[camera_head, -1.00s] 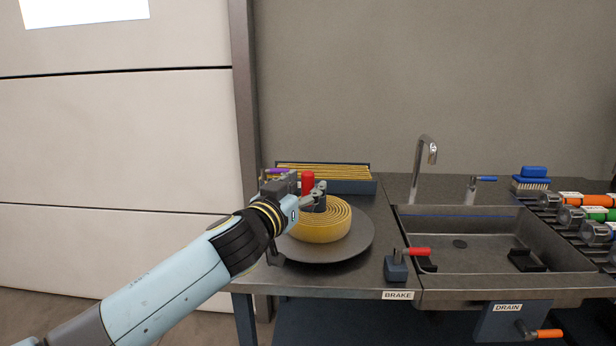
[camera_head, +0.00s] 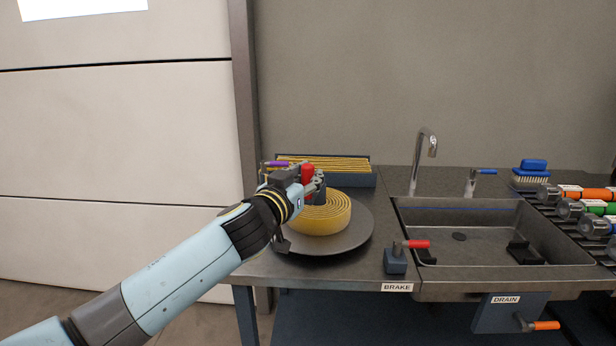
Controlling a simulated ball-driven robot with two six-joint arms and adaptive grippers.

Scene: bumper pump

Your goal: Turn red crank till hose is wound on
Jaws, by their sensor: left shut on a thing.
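The red crank handle (camera_head: 308,173) stands upright above the hose reel, partly hidden by my gripper. My left gripper (camera_head: 311,184) is shut on the red crank handle. The yellow hose (camera_head: 328,215) lies in a flat spiral coil on a round dark reel plate (camera_head: 345,239), below and to the right of my gripper. Part of the coil is hidden behind the gripper and wrist. My right gripper is not in view.
A brake lever with a red grip (camera_head: 416,244) stands right of the reel. A tray of folded yellow hose (camera_head: 370,179) lies behind it. Right are a sink (camera_head: 480,240), tap (camera_head: 424,160), blue brush (camera_head: 531,172) and several coloured nozzles (camera_head: 585,194).

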